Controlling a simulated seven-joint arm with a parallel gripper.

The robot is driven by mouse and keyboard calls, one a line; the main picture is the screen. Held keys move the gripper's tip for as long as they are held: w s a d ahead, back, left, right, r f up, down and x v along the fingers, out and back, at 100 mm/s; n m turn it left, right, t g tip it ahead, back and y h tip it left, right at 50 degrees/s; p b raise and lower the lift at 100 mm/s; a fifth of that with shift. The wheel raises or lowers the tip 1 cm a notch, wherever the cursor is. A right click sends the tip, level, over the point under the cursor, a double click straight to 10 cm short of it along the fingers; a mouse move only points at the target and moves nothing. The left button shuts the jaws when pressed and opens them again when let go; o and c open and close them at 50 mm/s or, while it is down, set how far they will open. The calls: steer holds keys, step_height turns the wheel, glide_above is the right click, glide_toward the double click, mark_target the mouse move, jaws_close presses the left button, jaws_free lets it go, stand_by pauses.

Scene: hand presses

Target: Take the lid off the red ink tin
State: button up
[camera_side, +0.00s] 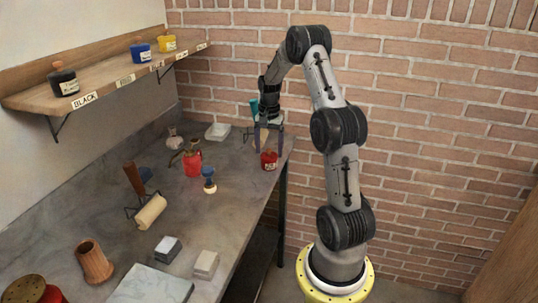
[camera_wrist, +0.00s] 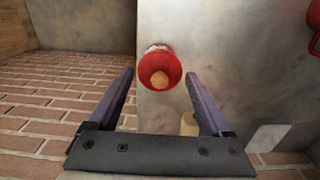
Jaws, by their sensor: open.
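The red ink tin (camera_side: 268,161) stands on the grey bench near its right edge, with a pale label on its side. In the wrist view the tin (camera_wrist: 158,55) is seen from above, its round red top carrying a wooden knob (camera_wrist: 160,79). The top appears to be on the tin. My gripper (camera_side: 268,149) points down just above the tin. Its two purple fingers are spread and empty, and in the wrist view (camera_wrist: 159,75) the knob lies between the fingertip lines. I see no contact. The exact height gap is hard to judge.
A red container (camera_side: 193,164) and a blue-topped stamp (camera_side: 209,178) stand left of the tin. A white tray (camera_side: 217,131) lies at the back. A roller (camera_side: 150,212) and small blocks (camera_side: 206,264) lie nearer. The wall shelf (camera_side: 110,88) holds black, blue and yellow tins.

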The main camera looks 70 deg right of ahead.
jaws_close()
steer(key=shift+f, duration=0.1)
steer(key=shift+s+a, duration=0.1)
stand_by(0.3)
